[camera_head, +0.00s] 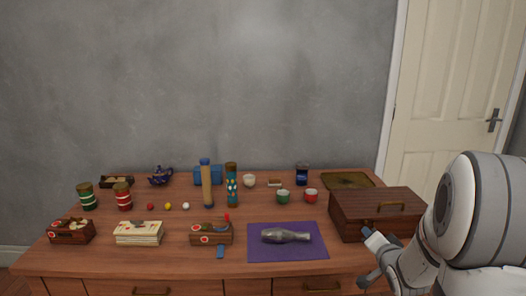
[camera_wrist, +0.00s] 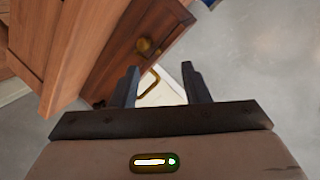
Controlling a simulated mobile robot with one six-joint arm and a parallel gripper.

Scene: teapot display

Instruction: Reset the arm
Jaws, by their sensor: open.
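My gripper (camera_wrist: 160,85) shows in the wrist view with its two dark fingers apart and nothing between them. Behind the fingers are the brown wooden chest with a brass knob and a brass handle, and a pale grey surface. In the head view my white and grey arm is at the lower right, in front of the wooden chest (camera_head: 375,214).
The wooden table (camera_head: 190,262) holds a purple cloth (camera_head: 262,250) with a silver bottle (camera_head: 285,236) on it. Several small boxes, jars, cups and balls stand to the left. An olive tray (camera_head: 347,180) lies behind the chest. A door (camera_head: 452,95) is at the right.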

